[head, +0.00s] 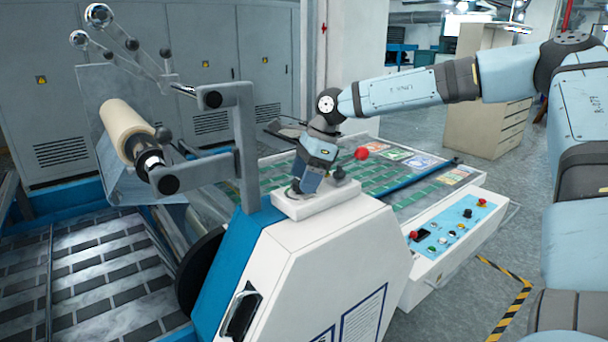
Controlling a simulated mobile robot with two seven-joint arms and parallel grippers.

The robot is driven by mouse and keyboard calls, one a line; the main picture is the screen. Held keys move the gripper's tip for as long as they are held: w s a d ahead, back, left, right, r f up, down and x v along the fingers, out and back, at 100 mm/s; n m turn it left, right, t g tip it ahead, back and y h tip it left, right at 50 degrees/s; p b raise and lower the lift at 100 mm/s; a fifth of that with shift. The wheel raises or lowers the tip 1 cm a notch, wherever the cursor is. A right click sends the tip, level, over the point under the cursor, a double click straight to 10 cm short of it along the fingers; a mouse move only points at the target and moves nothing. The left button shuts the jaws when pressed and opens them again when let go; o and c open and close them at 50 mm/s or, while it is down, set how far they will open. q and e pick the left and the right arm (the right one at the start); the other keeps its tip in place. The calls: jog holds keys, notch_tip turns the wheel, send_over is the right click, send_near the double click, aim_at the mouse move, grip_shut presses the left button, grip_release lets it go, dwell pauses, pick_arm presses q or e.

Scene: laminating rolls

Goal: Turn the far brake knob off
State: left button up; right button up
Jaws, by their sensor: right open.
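A white raised block (318,205) sits on top of the white machine housing. A small dark knob (339,177) stands at the right end of this block, and a red ball (361,153) shows just above and to its right. My right gripper (297,190) points down over the left end of the block, left of the dark knob. It is open. What lies between its fingertips is mostly hidden, so I cannot tell whether it touches a knob there. I cannot tell for sure which knob is the far brake knob. My left gripper is not in view.
A cream roll (125,128) on a shaft and a grey upright frame (245,150) stand left of the gripper. A control panel (455,232) with buttons is at the right. Printed sheets lie on the table (385,170) behind. Grey cabinets (210,60) line the back.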

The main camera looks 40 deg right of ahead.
jog(key=shift+w+f, duration=0.1)
jog(key=shift+f, duration=0.1)
jog(key=c, duration=0.9)
jog(key=shift+c, duration=0.2)
